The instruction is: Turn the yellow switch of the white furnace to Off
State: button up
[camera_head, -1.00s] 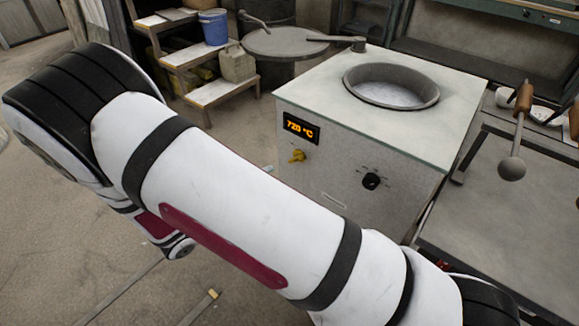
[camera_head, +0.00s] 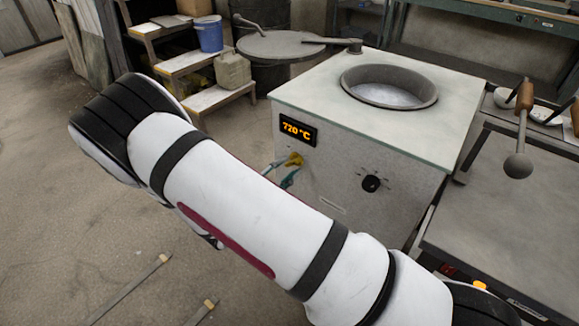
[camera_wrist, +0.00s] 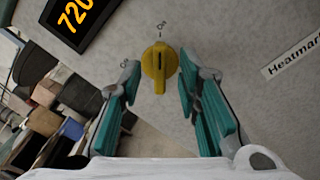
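The white furnace (camera_head: 340,190) stands at centre right in the head view, its display reading 720 °C. Its yellow switch (camera_head: 294,159) is on the front face below the display. The wrist view shows the switch (camera_wrist: 158,66) close up, its long end pointing down in the picture. Small marks sit above and left of it, too small to read surely. My gripper (camera_wrist: 158,80) is open, with one teal-padded finger on each side of the switch and visible gaps between. In the head view my gripper (camera_head: 285,172) shows at the switch, partly hidden by my arm.
A black knob (camera_head: 370,183) sits right of the switch on the furnace front. The furnace top has a round opening (camera_head: 390,87). A metal table (camera_head: 520,230) stands at right with a ladle (camera_head: 520,140) above it. Wooden steps (camera_head: 215,97) stand at back left; open floor lies left.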

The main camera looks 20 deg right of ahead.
jog(key=shift+x, duration=1)
grip_shut()
